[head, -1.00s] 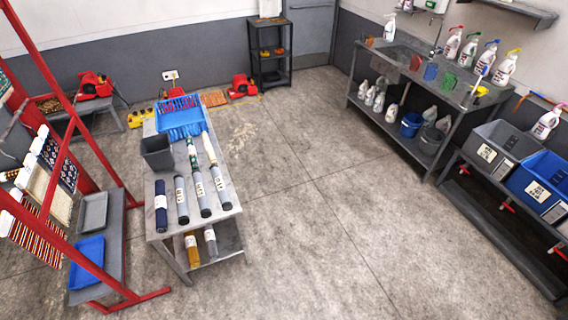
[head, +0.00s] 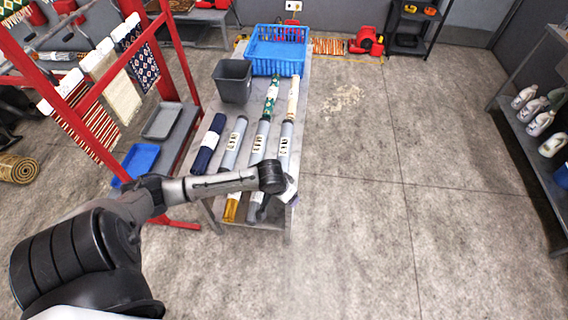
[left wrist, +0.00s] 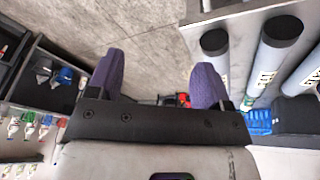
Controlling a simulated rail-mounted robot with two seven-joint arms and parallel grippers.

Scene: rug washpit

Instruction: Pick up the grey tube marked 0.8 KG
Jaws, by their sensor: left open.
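Three grey tubes with white labels lie side by side on the metal table (head: 310,115): a left one (head: 231,146), a middle one (head: 259,143) and a right one (head: 285,140). Their labels are too small to read surely, so I cannot tell which is marked 0.8 KG. My left gripper (head: 291,188) is at the table's near end, below the right tube in the picture, and mostly hidden by its wrist. In the left wrist view its purple fingers (left wrist: 157,85) are apart and empty, with black-ended grey tubes (left wrist: 265,60) to their right. My right gripper is not in view.
A navy roll (head: 208,143) lies left of the tubes, with a green patterned roll (head: 271,95) and a cream roll (head: 293,97) behind. A grey bin (head: 233,80) and a blue basket (head: 277,50) stand farther back.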

